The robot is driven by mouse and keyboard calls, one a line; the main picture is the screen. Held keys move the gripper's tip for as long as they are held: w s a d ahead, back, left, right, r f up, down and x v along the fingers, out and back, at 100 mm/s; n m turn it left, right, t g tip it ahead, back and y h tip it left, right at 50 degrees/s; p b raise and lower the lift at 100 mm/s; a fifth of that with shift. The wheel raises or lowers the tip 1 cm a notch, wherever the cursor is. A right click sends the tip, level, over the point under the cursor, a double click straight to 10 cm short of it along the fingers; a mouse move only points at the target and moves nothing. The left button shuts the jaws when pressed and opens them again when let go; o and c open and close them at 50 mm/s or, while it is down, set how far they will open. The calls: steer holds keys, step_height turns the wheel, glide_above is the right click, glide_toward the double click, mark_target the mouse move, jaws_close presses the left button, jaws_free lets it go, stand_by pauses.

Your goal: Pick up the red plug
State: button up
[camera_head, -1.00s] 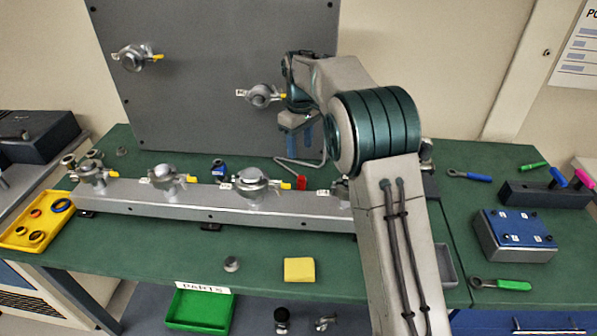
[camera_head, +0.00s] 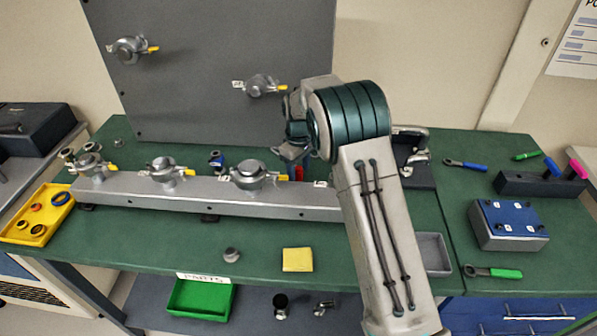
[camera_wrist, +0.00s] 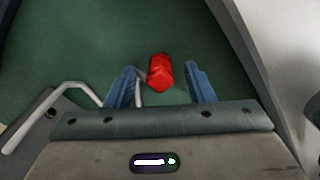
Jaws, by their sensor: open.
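The red plug (camera_wrist: 160,72) stands on the green bench top in the wrist view, between and just beyond my gripper's fingertips. In the head view only a small part of the red plug (camera_head: 299,173) shows, behind the grey rail and close to my arm. My gripper (camera_wrist: 160,78) is open, with a blue finger on either side of the plug and a gap on the right side. In the head view the fingers are mostly hidden by my arm and the rail's fittings.
A long grey rail (camera_head: 222,196) with several clamp fittings runs in front of the plug. A dark upright panel (camera_head: 200,80) stands behind. A bent light-grey rod (camera_wrist: 48,100) shows at left in the wrist view. A yellow pad (camera_head: 297,260) lies in front.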

mark_target(299, 168)
steer(key=shift+f, duration=0.6)
jaws_close()
steer(key=shift+r, duration=0.1)
step_height(299, 168, up, 10)
steer(key=shift+f+b, duration=0.1)
steer(key=shift+b, duration=0.8)
